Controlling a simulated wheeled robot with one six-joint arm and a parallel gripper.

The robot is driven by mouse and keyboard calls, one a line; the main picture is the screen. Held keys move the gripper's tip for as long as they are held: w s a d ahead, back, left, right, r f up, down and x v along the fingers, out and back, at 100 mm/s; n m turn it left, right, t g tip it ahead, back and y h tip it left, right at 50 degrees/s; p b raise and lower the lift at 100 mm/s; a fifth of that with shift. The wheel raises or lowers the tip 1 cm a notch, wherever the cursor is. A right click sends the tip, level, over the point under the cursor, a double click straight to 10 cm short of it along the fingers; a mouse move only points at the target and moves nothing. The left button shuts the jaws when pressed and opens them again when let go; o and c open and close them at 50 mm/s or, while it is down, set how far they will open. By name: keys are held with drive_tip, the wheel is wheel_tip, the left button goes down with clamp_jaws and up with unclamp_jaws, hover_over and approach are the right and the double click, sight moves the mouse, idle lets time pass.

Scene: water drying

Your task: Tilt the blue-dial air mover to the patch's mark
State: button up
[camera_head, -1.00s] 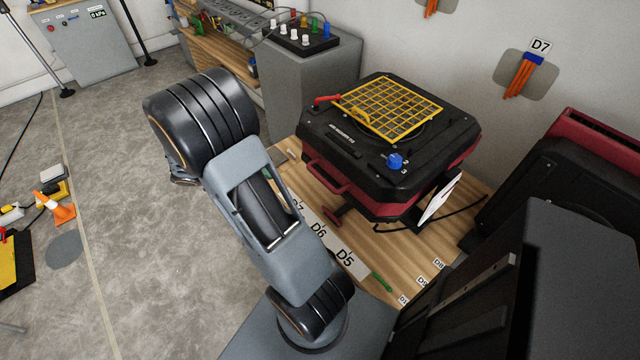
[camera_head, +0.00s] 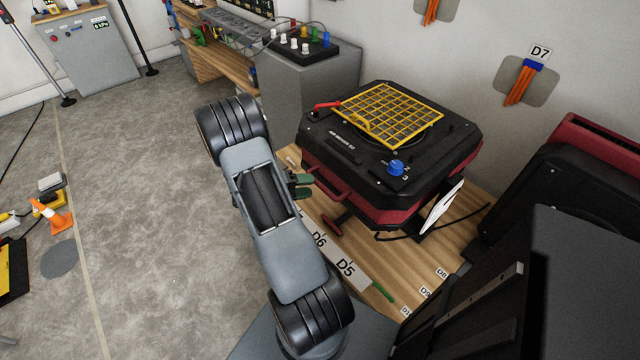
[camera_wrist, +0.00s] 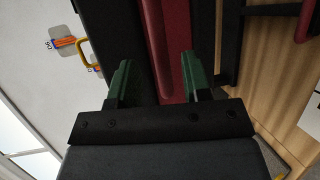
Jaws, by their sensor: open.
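The air mover (camera_head: 345,150) is a black and red box with a yellow grille (camera_head: 405,112) facing up and a blue dial (camera_head: 396,167) on its top. A red carry handle (camera_head: 325,181) juts from its near left side. My gripper (camera_head: 302,185) has green fingers beside that handle, partly hidden behind my arm. In the wrist view my gripper (camera_wrist: 155,80) is open, with a red part (camera_wrist: 173,50) of the air mover beyond and between the fingers. Whether they touch is unclear. A strip with marks D5 and D6 (camera_head: 332,254) lies on the wooden board.
A grey wall patch (camera_head: 527,82) with orange strips carries the label D7 (camera_head: 540,51). A second black and red machine (camera_head: 590,175) stands at the right. A grey cabinet (camera_head: 305,85) stands behind. Open floor lies left, with an orange cone (camera_head: 55,218).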

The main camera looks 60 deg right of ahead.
sight(320, 183)
drive_tip(key=shift+x, duration=2.3)
drive_tip(key=shift+w, duration=0.1)
clamp_jaws()
